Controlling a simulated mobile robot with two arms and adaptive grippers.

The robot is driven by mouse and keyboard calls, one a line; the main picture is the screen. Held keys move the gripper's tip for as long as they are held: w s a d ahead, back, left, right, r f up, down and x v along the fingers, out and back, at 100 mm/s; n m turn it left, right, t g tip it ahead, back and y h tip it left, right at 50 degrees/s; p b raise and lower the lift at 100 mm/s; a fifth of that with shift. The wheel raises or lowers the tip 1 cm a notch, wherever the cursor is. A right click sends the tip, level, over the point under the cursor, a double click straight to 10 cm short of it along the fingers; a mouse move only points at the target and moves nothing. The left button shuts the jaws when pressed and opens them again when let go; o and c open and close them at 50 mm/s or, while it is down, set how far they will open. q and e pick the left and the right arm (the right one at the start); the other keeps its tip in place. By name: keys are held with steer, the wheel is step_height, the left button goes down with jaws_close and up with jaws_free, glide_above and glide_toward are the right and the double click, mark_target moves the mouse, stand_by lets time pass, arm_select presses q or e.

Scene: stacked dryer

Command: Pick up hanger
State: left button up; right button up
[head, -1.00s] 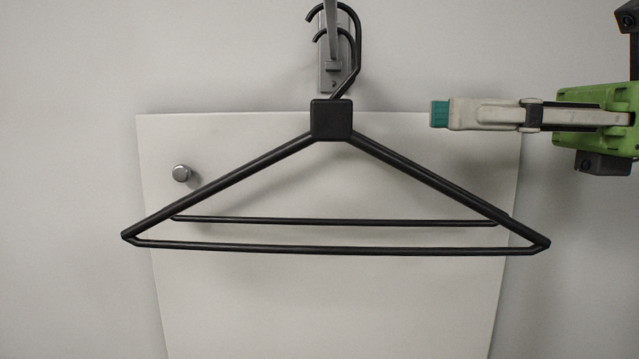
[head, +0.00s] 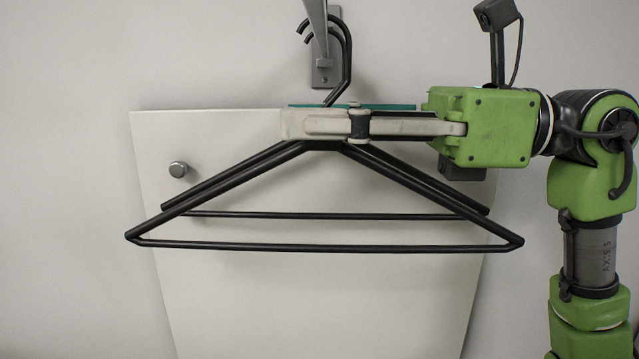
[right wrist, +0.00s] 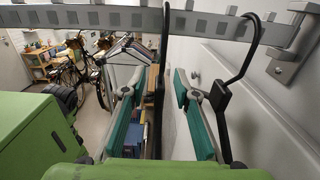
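Two black hangers hang by their hooks from a rail (head: 319,32). The front hanger (head: 330,248) is nearer the camera, and the rear hanger (head: 330,216) is close behind it. My right gripper (head: 300,123) reaches in from the right at neck height and hides the hangers' necks in the head view. In the right wrist view, its teal-padded fingers (right wrist: 157,92) stand apart. The front hanger (right wrist: 161,75) shows as a thin dark shape between them. The rear hanger (right wrist: 246,60) is outside the right finger, towards the wall. My left gripper is not in view.
A pale panel with a round knob (head: 178,169) stands behind the hangers. The rail bracket (head: 326,72) is fixed to the wall above. In the right wrist view, the slotted rail (right wrist: 120,17) crosses over the fingers, and bicycles (right wrist: 80,68) stand far off at left.

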steer(key=shift+d, duration=0.15)
steer(key=shift+c, duration=0.7)
jaws_close()
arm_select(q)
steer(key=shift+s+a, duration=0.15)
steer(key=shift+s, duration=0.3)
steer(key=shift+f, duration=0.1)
arm_select(e)
steer(key=shift+r, duration=0.1)
